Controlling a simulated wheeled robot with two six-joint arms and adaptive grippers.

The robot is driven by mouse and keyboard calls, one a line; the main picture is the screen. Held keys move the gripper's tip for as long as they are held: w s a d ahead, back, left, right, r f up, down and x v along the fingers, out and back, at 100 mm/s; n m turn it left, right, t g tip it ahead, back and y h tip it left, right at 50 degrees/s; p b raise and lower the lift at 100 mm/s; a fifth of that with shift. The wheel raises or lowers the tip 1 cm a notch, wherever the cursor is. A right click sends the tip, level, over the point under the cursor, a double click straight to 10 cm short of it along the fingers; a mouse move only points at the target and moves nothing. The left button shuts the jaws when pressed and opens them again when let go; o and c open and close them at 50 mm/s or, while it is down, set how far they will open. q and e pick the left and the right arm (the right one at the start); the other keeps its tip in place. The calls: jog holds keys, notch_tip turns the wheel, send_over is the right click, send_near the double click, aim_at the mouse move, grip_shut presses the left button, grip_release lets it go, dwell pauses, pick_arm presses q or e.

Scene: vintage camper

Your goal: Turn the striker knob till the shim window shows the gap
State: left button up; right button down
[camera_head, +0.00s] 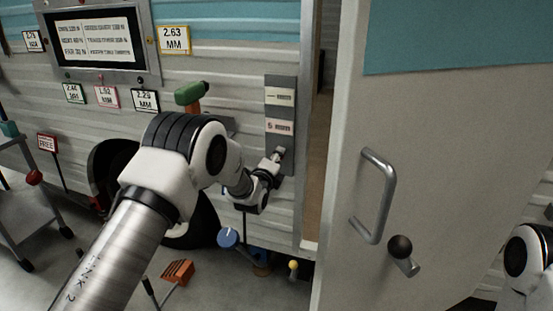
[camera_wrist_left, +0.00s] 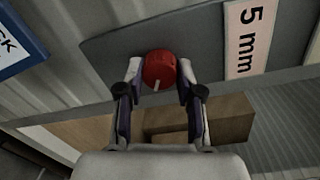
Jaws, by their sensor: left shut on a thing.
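The striker knob (camera_wrist_left: 160,68) is red and round with a short white mark on its lower edge in the left wrist view. My left gripper (camera_wrist_left: 158,77) is shut on it, one finger at each side. In the head view my left gripper (camera_head: 276,158) is at the lower part of the grey striker plate (camera_head: 273,85), and its wrist hides the knob. A pale window (camera_head: 280,127) on the plate sits just above the gripper. It shows "5 mm" in the left wrist view (camera_wrist_left: 248,38). My right gripper is out of view.
The open camper door (camera_head: 345,150) with a handle (camera_head: 387,195) and dark ball knob (camera_head: 400,246) stands to the right. A screen (camera_head: 95,40) hangs upper left, with a "2.63 MM" tag (camera_head: 174,39) beside it. A green-topped thing (camera_head: 190,93) sits behind my left arm.

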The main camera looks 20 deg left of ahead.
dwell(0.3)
pick_arm(q)
jog(key=o, duration=1.2)
jog(key=shift+c, duration=0.2)
jog(key=s, duration=1.2)
jog(key=shift+r, duration=0.2)
